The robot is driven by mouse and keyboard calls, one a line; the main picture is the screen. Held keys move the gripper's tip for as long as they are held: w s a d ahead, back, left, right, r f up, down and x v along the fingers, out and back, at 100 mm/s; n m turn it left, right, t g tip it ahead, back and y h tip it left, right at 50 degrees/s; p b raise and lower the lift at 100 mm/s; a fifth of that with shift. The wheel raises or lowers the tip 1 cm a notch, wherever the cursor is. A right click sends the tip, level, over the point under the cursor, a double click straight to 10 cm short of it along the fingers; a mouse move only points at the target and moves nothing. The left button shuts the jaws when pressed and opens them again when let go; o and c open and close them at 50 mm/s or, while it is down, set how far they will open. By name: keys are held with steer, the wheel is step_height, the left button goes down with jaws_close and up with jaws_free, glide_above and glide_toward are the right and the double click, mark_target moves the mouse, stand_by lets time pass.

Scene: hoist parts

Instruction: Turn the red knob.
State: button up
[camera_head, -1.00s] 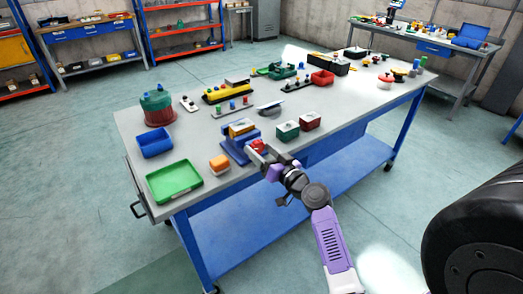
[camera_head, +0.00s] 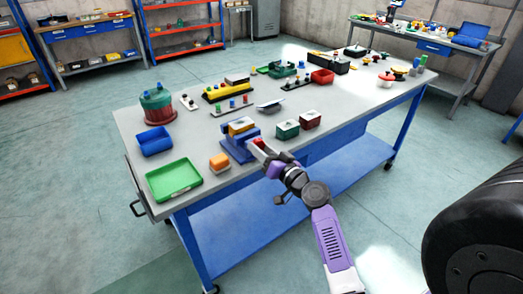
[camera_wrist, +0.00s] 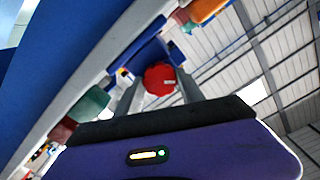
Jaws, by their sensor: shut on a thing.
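The red knob (camera_wrist: 160,79) shows in the wrist view between the two fingers of my gripper (camera_wrist: 158,92). In the head view the red knob (camera_head: 258,143) is a small red patch at the front edge of the table, partly hidden by my gripper (camera_head: 262,148). My gripper is shut on it. Behind the knob stands a blue fixture (camera_head: 238,150) with an orange-yellow block on top.
A green tray (camera_head: 173,180), an orange block (camera_head: 219,161) and a blue bin (camera_head: 155,142) lie to the left. A green box (camera_head: 287,129) and a dark red box (camera_head: 310,119) stand close on the right. Several other parts fill the tabletop behind.

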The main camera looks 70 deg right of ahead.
steer(key=m, duration=0.7)
steer(key=m+p, duration=0.1)
steer(key=m, duration=0.3)
steer(key=shift+m, duration=0.3)
steer(key=shift+d+m+p, duration=0.1)
steer(key=shift+m+p, duration=0.55)
steer(key=shift+m, duration=0.95)
steer(key=shift+s, duration=0.1)
steer(key=o, duration=1.4)
steer(key=shift+c, duration=0.2)
